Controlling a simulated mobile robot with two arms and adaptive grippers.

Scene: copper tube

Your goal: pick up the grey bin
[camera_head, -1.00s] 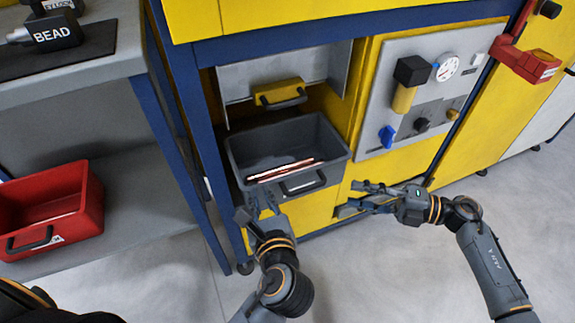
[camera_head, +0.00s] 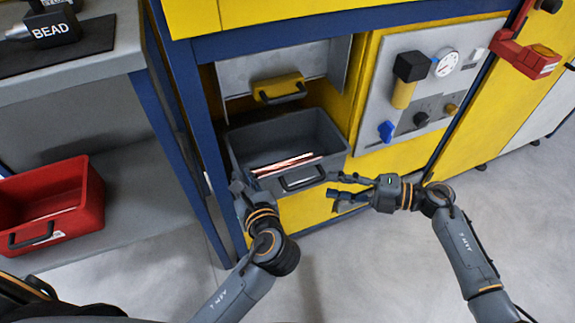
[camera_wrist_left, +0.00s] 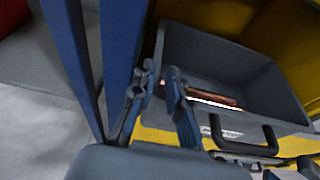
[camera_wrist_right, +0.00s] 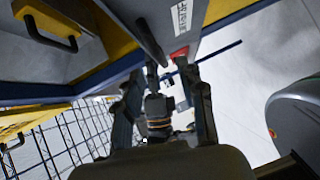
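The grey bin (camera_head: 235,145) sits in the opening of the yellow and blue bench, with reddish copper tubes (camera_head: 285,165) inside and a dark handle (camera_head: 303,180) on its front. It also shows in the left wrist view (camera_wrist_left: 215,60). My left gripper (camera_head: 242,184) is at the bin's front left corner; its fingers (camera_wrist_left: 160,78) are apart, close to the left wall. I cannot tell whether they touch it. My right gripper (camera_head: 334,186) is open, its fingertips just right of the bin's handle and front right corner. The fingers also look apart in the right wrist view (camera_wrist_right: 172,72).
A yellow bin (camera_head: 279,88) with a dark handle is behind the grey bin. A panel with a gauge (camera_head: 447,64) and blue knob (camera_head: 387,131) is to the right. A red bin (camera_head: 80,205) stands on the left shelf. A blue post (camera_head: 195,120) stands close left of my left gripper.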

